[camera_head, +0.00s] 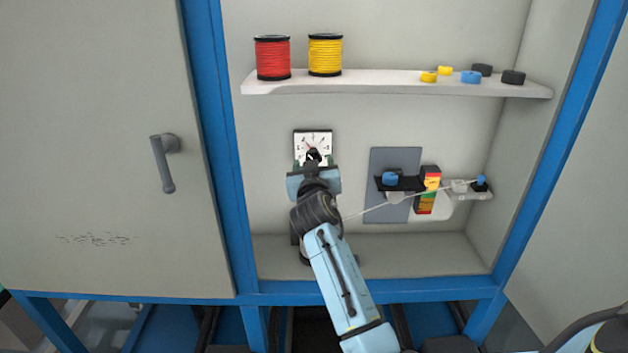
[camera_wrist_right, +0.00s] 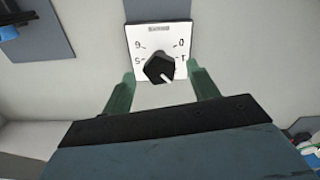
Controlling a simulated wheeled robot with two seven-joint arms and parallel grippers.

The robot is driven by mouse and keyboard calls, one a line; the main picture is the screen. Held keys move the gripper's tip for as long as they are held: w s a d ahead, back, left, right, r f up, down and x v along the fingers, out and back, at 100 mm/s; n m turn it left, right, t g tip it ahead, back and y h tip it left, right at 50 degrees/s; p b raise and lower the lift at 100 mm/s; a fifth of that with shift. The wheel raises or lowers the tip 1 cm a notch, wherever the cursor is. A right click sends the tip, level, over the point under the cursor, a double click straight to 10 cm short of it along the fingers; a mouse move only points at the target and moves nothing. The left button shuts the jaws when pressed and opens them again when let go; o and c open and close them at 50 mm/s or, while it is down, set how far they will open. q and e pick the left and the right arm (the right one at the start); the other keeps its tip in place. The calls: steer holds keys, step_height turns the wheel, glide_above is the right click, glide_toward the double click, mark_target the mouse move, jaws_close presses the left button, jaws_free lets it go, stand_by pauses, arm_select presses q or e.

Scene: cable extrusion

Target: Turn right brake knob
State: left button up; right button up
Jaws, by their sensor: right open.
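The brake knob (camera_wrist_right: 159,68) is a black faceted knob on a white square dial plate (camera_wrist_right: 175,35) with numbers around it. In the head view the dial plate (camera_head: 313,137) is on the cabinet's back wall, and the knob (camera_head: 313,154) shows just above my right gripper. My right gripper (camera_wrist_right: 162,84) is open, its two green fingers on either side of the knob's lower part with gaps to both sides. In the head view my right gripper (camera_head: 314,168) is in front of the dial's lower edge. I cannot tell how deep the fingers reach. My left gripper is not in view.
A shelf (camera_head: 390,86) above holds a red spool (camera_head: 272,58), a yellow spool (camera_head: 325,55) and several small coloured caps. To the right is a grey panel (camera_head: 385,210) with a thin cable (camera_head: 375,209). A closed door (camera_head: 90,130) is at left.

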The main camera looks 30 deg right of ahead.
steer(key=v, duration=1.2)
steer(key=shift+s+a, duration=0.1)
